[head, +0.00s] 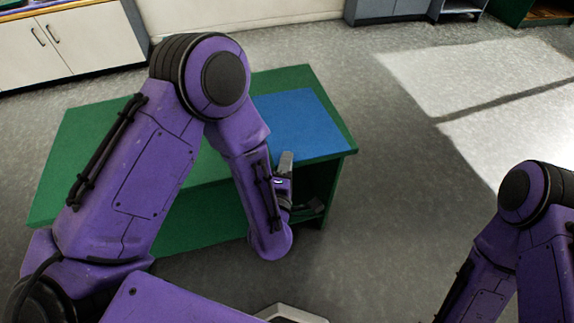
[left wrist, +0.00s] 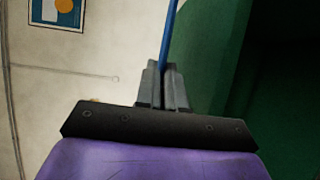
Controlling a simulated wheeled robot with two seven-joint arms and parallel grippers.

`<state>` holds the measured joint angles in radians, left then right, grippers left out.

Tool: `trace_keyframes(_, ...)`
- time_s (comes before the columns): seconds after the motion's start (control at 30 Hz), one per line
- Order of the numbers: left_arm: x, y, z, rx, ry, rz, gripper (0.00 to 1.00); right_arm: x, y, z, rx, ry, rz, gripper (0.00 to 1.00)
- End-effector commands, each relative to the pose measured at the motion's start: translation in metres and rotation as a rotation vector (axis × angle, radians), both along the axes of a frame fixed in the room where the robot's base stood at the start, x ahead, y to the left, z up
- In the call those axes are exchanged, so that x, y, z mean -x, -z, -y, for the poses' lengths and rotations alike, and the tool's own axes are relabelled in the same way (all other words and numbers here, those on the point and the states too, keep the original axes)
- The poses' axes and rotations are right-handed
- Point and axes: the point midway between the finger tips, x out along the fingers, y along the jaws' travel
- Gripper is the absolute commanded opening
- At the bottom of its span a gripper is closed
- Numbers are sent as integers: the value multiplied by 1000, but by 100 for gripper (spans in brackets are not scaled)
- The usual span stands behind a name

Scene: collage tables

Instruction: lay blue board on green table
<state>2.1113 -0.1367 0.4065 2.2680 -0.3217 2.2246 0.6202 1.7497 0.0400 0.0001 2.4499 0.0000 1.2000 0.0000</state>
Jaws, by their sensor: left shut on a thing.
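The blue board (head: 302,124) is flat over the right end of the green table's top (head: 85,135). I cannot tell whether it rests fully on the top or sits slightly above it. My left gripper (head: 286,163) is at the board's near edge, by the table's front, and is shut on that edge. In the left wrist view the board (left wrist: 172,35) shows as a thin blue strip rising from between the closed fingers (left wrist: 163,85), with the table's green side (left wrist: 215,50) to its right. Part of the board is hidden behind my left arm. My right gripper is out of view.
The green table has an open shelf (head: 312,190) under its right end, with small dark items inside. White cabinets (head: 90,42) stand at the back left and grey cabinets (head: 385,8) at the back. The floor (head: 400,215) right of the table is clear.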

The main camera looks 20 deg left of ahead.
Motion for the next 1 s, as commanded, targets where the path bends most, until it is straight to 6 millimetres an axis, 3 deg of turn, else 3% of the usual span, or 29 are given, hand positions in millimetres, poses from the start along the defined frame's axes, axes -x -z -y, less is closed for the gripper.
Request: trace_keyframes(1.0,-35,62,-24,1,-1,1,0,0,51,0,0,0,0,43)
